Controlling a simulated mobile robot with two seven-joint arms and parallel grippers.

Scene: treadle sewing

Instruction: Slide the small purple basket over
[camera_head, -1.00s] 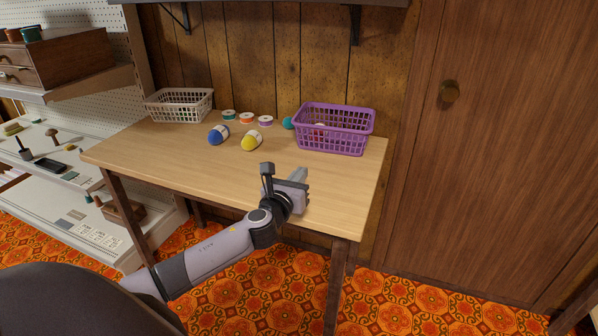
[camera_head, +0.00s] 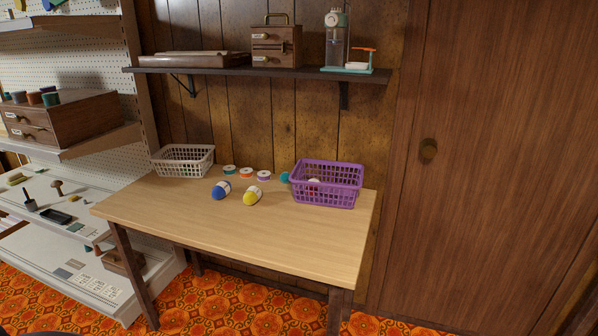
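The small purple basket (camera_head: 326,186) stands upright at the right end of the wooden table (camera_head: 230,231), near its back edge. Something red and white shows through its lattice, partly hidden by the wall. A teal ball (camera_head: 284,178) sits against or just behind its left side; I cannot tell if they touch. Neither of my grippers is in view.
A white basket (camera_head: 183,161) stands at the table's back left. Several thread spools (camera_head: 246,173), a blue yarn ball (camera_head: 221,190) and a yellow one (camera_head: 252,195) lie between the baskets. The table's front is clear. A dark shelf (camera_head: 262,73) hangs above.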

